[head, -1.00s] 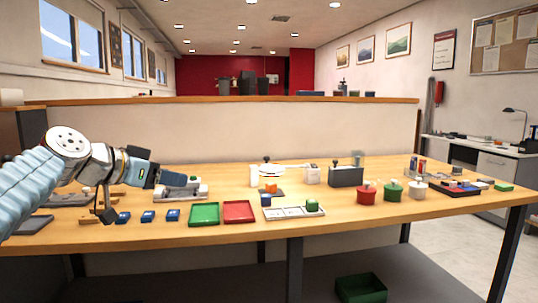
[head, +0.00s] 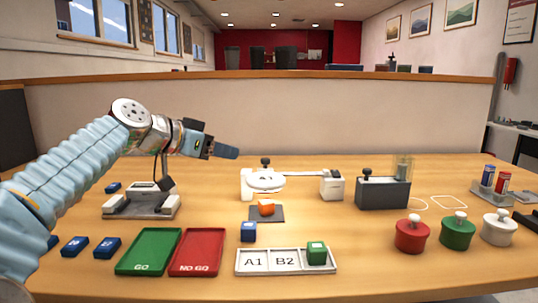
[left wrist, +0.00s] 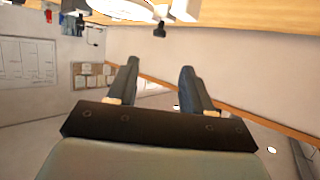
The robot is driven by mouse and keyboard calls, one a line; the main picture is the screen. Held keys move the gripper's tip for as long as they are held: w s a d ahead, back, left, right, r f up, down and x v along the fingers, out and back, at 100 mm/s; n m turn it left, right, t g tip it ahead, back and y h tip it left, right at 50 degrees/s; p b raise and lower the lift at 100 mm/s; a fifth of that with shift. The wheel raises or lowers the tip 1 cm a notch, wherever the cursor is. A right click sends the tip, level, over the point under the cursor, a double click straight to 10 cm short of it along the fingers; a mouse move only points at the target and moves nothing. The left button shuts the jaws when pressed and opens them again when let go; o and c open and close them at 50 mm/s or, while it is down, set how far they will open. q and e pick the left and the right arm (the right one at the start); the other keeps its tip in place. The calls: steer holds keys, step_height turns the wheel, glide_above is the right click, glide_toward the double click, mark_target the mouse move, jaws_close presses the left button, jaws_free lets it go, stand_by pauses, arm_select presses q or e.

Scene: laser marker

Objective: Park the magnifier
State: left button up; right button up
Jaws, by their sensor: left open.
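The magnifier (head: 267,180) looks like a white round head with a black knob, left of centre on the bench in the head view. A thin pale arm runs right from it to a white block (head: 332,186) with a black knob. An orange piece (head: 266,207) on a dark pad stands just in front of the round head. My left gripper (head: 236,153) is open and empty, in the air to the left of the magnifier and apart from it. In the left wrist view its two fingers (left wrist: 158,72) are spread. My right gripper is not in view.
A grey fixture (head: 142,205) stands below my left arm. Green (head: 150,250) and red (head: 200,251) trays and a white A1/B2 tray (head: 285,271) lie in front. A dark grey box (head: 383,193) and red, green and white lidded pots (head: 411,234) stand right. A partition (head: 260,115) closes the back.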

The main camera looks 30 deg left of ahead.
mark_target(262, 160)
arm_select(q)
steer(key=p+x, duration=0.1)
steer(key=x, duration=1.2)
steer(key=shift+w+d+p, duration=0.1)
steer(key=shift+d+p, duration=0.05)
steer(key=shift+p, duration=0.25)
steer(key=shift+c, duration=0.3)
jaws_close()
